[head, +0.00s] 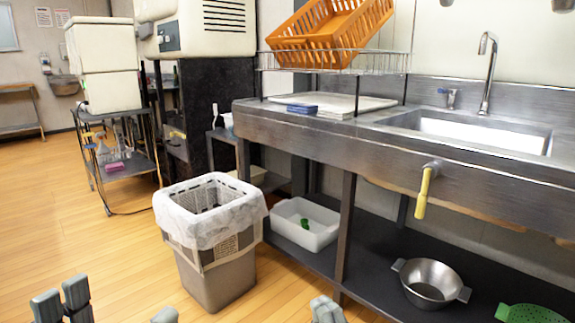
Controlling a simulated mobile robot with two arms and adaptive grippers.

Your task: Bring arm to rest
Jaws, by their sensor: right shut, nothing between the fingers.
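My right gripper (327,311) shows at the bottom edge, right of the picture's middle. Its grey fingertips are together, with nothing seen between them. It is in front of the sink bench and to the right of the waste bin, apparently touching neither. My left gripper (115,308) shows at the bottom left. Its grey fingers stand wide apart with only wooden floor seen between them. The rest of both grippers and both arms is cut off by the bottom edge.
A lined waste bin (215,278) stands on the floor before the steel sink bench (300,130). The lower shelf (375,262) holds a white tub (290,236), a metal bowl (430,290) and a green colander (530,314). An orange crate (330,30) sits above. Floor at left is clear.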

